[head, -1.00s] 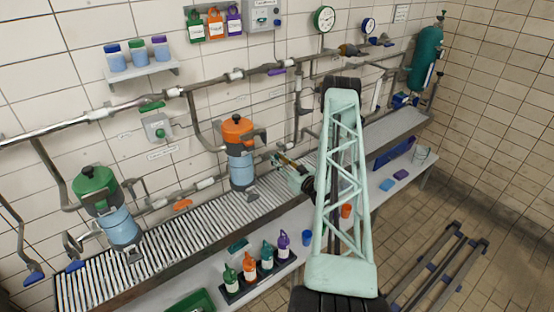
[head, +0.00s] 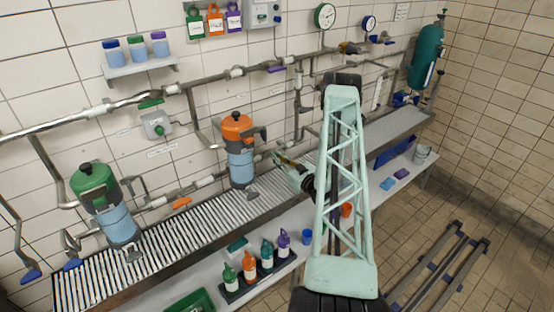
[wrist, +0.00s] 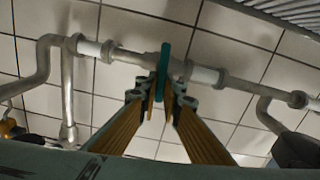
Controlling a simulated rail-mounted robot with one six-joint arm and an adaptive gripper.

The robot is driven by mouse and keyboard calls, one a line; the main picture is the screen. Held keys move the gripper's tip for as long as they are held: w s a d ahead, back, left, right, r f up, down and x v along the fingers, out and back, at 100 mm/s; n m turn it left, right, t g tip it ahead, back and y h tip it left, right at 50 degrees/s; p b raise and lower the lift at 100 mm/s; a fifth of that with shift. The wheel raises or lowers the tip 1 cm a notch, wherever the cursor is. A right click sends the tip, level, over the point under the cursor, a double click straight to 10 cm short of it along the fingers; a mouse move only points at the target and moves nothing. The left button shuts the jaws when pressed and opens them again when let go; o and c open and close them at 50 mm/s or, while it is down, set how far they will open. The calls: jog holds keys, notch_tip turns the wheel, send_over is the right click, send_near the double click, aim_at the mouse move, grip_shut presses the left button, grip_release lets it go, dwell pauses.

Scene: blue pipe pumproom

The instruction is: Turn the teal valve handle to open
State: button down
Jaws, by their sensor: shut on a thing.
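The teal valve handle (wrist: 164,70) shows in the wrist view as a narrow upright bar at the pipe (wrist: 135,57). It stands crosswise to the pipe's run in that picture. My gripper (wrist: 162,92) has its two yellow-sided fingers closed on the handle's lower part, one on each side. In the head view my gripper (head: 281,157) is at the lower wall pipe, right of the orange-topped tank. The handle is too small and covered there to make out.
The orange-topped tank (head: 240,165) stands close left of my gripper on the roller conveyor (head: 190,225). Several small bottles stand in a dark rack (head: 258,280) on the lower bench. Orange (head: 181,203) and purple (head: 277,69) handles sit on other pipes.

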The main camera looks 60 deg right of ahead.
jog(key=shift+w+a+f+n+b, duration=0.1)
jog(key=shift+a+n+b, duration=0.05)
jog(key=shift+n+b, duration=0.8)
jog(key=shift+a+f+n+b, duration=0.15)
jog(key=shift+n+b, duration=0.5)
jog(key=shift+b, duration=0.5)
jog(key=shift+w+a+f+n+b, duration=0.1)
jog(key=shift+a+n+b, duration=0.05)
jog(key=shift+n+b, duration=0.8)
jog(key=n+b, duration=0.1)
jog(key=b, duration=0.1)
jog(key=n+b, duration=0.3)
jog(key=b, duration=0.1)
jog(key=shift+a+f+b, duration=0.25)
jog(key=shift+a+b, duration=0.05)
jog(key=n+b, duration=0.2)
jog(key=b, duration=0.1)
jog(key=n+b, duration=0.2)
jog(key=b, duration=0.1)
jog(key=shift+w+a+f+n+b, duration=0.1)
jog(key=shift+a+f+n+b, duration=0.05)
jog(key=shift+f+n+b, duration=0.2)
jog(key=n+b, duration=0.2)
jog(key=b, duration=0.1)
jog(key=shift+f+n, duration=0.15)
jog(key=shift+n, duration=0.15)
jog(key=shift+n+b, duration=0.3)
jog(key=shift+n, duration=0.1)
jog(key=c, duration=2.8)
grip_release()
